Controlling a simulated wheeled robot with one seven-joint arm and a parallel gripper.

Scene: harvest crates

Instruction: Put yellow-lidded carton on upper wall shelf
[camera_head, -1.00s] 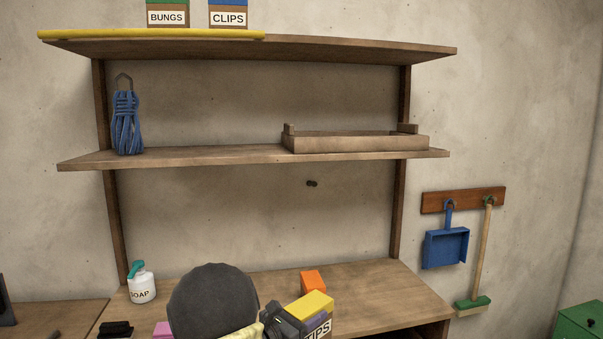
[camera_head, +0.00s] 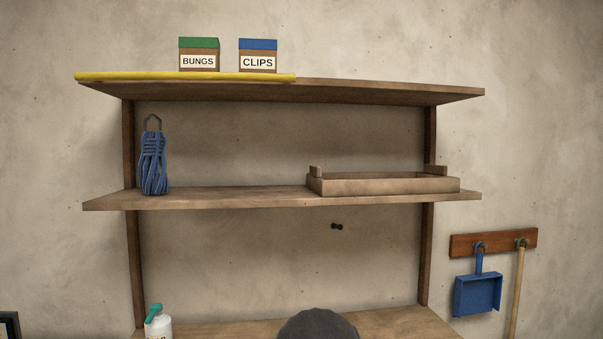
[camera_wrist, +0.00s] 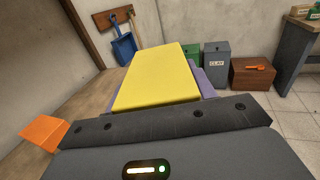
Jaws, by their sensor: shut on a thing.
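The yellow-lidded carton (camera_wrist: 160,75) is seen from above in the wrist view, its lid filling the middle. My gripper (camera_wrist: 158,88) is shut on it, with purple-grey finger parts showing beside the lid. In the head view the gripper and carton are out of frame. A yellow strip (camera_head: 185,77) runs along that half's front edge. The right half looks bare.
The lower shelf (camera_head: 240,198) holds a blue rope bundle (camera_head: 153,163) and a low wooden tray (camera_head: 385,185). A soap bottle (camera_head: 157,323) stands on the bench. An orange block (camera_wrist: 45,132) lies left of my gripper. A blue dustpan (camera_head: 478,294) hangs at right.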

